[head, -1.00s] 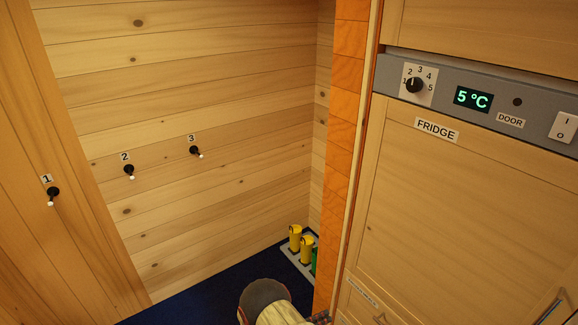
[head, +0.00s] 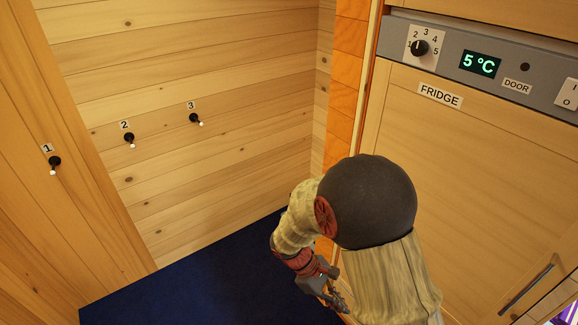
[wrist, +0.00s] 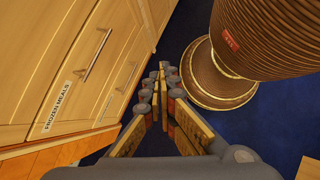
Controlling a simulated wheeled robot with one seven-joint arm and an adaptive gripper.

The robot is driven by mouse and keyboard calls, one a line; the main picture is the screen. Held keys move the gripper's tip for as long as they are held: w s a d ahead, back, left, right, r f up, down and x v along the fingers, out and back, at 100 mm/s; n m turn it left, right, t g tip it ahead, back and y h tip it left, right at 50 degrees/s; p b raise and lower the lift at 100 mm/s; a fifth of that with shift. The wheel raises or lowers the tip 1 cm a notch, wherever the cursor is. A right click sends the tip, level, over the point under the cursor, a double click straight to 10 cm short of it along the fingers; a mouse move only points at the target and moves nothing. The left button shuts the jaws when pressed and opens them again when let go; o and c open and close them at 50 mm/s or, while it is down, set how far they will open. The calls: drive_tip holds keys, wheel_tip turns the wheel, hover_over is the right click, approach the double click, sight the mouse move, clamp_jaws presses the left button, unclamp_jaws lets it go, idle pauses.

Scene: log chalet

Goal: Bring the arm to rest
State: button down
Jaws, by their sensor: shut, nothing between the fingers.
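My gripper (head: 334,290) is at the lower middle of the head view, at the end of my bent arm, above the dark blue floor. It points down and holds nothing. In the wrist view my gripper (wrist: 164,68) shows its fingers drawn together at the tips, over the blue floor and beside the wooden cabinet front. My dark round joint and pale sleeve cover part of the fridge panel.
The wooden fridge front (head: 480,180) with its control strip (head: 545,79) stands close on the right. The frozen meals drawer (wrist: 82,75) is left of my fingers. Blue floor (head: 190,285) is clear to the left.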

drive_tip(key=s+d+r+m+t+y, duration=0.1)
drive_tip(key=s+r+m+t+y, duration=0.1)
drive_tip(key=r, duration=0.7)
drive_tip(key=s+d+r+m+t+y, duration=0.2)
drive_tip(key=s+r+m, duration=0.4)
drive_tip(key=r, duration=0.4)
drive_tip(key=s+d+r+m+t+y, duration=0.1)
drive_tip(key=s+r+m+t+y, duration=0.2)
drive_tip(key=r, duration=0.7)
drive_tip(key=shift+s+d+m+t, duration=0.35)
drive_tip(key=shift+m+t, duration=0.25)
drive_tip(key=shift+t, duration=0.2)
drive_tip(key=shift+s, duration=0.1)
